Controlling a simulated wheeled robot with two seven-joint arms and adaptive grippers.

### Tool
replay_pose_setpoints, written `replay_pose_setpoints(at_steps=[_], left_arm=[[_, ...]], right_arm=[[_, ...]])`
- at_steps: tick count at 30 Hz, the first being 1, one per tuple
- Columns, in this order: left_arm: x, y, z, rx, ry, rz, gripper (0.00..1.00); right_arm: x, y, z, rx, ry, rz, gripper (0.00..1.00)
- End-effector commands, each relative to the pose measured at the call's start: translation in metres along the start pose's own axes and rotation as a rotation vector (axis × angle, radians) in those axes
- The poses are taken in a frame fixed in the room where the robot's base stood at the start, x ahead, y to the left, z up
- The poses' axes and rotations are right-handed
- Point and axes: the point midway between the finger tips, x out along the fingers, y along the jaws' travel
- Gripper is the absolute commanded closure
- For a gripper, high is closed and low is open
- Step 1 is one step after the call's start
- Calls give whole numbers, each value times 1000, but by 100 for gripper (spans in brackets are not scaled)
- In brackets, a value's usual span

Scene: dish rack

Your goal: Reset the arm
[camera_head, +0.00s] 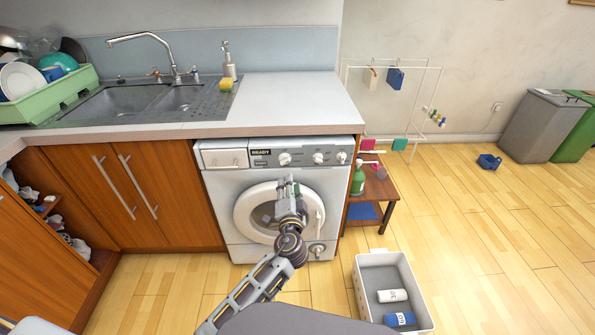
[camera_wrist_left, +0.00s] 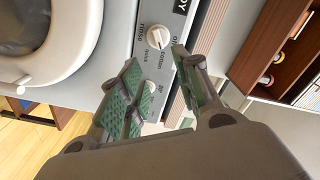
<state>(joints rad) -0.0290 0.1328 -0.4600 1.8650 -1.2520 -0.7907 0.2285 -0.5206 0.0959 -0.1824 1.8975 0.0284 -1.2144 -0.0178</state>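My left arm reaches up from the bottom of the head view. Its gripper (camera_head: 289,186) is in front of the washing machine (camera_head: 218,184), over the upper part of the round door (camera_head: 246,212). In the left wrist view, the two green-padded fingers of the left gripper (camera_wrist_left: 157,62) stand apart with nothing between them. Beyond them is the machine's control panel with its white knobs (camera_wrist_left: 158,37). I cannot tell whether the gripper touches the machine. My right gripper is in neither view.
A counter (camera_head: 290,98) with a sink (camera_head: 125,100) runs above the machine. A green dish rack (camera_head: 55,97) stands far left. A white basket (camera_head: 367,271) with bottles is on the floor to the right. A low wooden table (camera_head: 388,190) stands beside the machine. The right floor is mostly clear.

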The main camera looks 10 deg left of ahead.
Motion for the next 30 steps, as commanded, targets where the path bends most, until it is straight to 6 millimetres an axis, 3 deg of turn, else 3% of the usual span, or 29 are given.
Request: replay_pose_setpoints(at_steps=[8, 14, 23, 30], left_arm=[[1, 10, 6, 4, -9, 26, 67], [3, 54, 37, 19, -49, 137, 67], [-20, 154, 123, 16, -165, 399, 67], [-63, 220, 201, -20, -281, 590, 67]], right_arm=[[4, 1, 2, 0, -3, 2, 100], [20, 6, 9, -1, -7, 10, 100], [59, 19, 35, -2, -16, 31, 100], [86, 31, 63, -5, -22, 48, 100]])
